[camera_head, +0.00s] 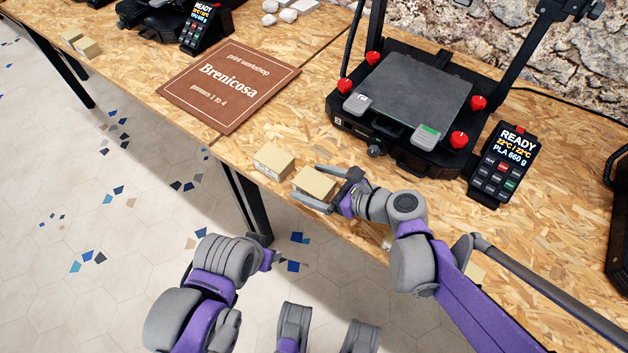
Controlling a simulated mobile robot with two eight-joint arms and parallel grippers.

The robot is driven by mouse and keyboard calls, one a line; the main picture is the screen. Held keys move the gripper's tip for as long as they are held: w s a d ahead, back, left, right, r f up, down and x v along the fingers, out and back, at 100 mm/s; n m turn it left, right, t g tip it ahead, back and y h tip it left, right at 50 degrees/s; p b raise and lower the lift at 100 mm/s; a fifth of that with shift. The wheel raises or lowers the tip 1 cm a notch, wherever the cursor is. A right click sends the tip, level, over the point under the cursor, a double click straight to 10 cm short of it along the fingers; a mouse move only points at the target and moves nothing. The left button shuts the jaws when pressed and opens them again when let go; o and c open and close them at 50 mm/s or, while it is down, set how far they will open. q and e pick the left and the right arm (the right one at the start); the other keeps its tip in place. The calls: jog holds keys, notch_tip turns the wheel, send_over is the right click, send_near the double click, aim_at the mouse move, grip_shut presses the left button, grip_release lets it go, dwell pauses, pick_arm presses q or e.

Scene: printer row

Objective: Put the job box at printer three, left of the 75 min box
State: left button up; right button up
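A small cardboard box (316,182) is at the front edge of the table, between the two fingers of my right gripper (313,186). The fingers lie along its near and far sides and look closed on it. Whether it touches the tabletop is unclear. A second cardboard box (274,161) with a pale printed face stands just left of it on the table. The print on the boxes is too small to read. My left arm hangs low in front of the table; only a small part of its end (268,260) shows, and its fingers cannot be made out.
A printer (415,90) with red knobs stands behind the boxes; its display (505,160) reads READY. A brown sign (228,85) lies to the left. Another printer display (198,28) and small boxes (87,48) are farther left. Part of another box (476,272) shows behind my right arm.

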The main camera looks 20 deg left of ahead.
jog(key=shift+r, duration=0.15)
jog(key=shift+d+r, duration=0.15)
jog(key=shift+d, duration=0.1)
jog(key=p+v, duration=0.2)
jog(key=v, duration=0.9)
jog(key=shift+s+d, duration=0.15)
jog(key=shift+d, duration=0.1)
